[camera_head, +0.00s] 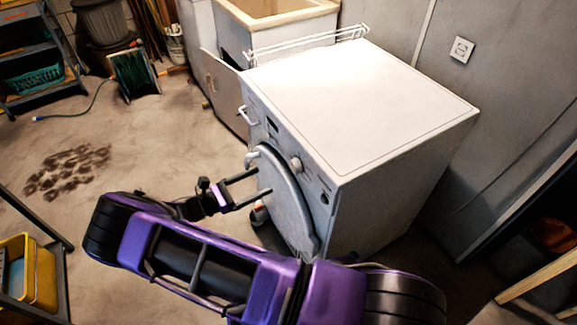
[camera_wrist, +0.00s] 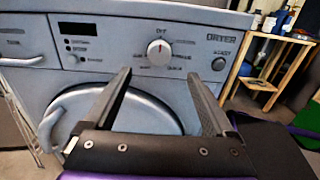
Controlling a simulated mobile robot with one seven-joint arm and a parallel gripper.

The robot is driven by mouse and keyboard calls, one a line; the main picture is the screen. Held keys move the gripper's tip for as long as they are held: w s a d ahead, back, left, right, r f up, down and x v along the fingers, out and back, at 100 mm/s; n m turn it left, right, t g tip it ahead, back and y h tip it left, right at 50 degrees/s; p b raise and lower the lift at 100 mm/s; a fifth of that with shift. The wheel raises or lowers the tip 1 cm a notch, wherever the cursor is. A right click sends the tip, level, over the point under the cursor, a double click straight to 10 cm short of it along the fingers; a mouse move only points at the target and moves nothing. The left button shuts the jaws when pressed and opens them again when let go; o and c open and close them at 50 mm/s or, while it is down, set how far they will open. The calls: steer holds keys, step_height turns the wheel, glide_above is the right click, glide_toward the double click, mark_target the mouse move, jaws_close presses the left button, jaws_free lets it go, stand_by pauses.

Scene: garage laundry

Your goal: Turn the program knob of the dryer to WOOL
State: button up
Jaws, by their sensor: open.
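The white dryer (camera_head: 370,100) stands against the grey wall, its front facing left in the head view. Its round program knob (camera_wrist: 159,52) is on the front panel, with a red mark pointing up at the top label, which looks like OFF. The knob also shows in the head view (camera_head: 297,164). The other labels around it are too small to read surely, so I cannot pick out WOOL. My gripper (camera_wrist: 158,76) is open and empty in front of the panel, its fingers spread to either side below the knob, apparently not touching it. It also shows in the head view (camera_head: 262,182).
The round door (camera_wrist: 145,112) with its handle (camera_wrist: 48,124) lies below the panel. A tank drawer handle (camera_wrist: 22,61) sticks out at the left. A round button (camera_wrist: 218,64) is right of the knob. A sink cabinet (camera_head: 290,25) stands behind the dryer. Open floor (camera_head: 140,155) lies in front.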

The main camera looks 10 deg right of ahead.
mark_target(292, 166)
steer(key=x, duration=1)
steer(key=shift+w+d+p, duration=0.15)
steer(key=shift+d+p, duration=0.15)
steer(key=shift+p, duration=0.05)
steer(key=c, duration=1.4)
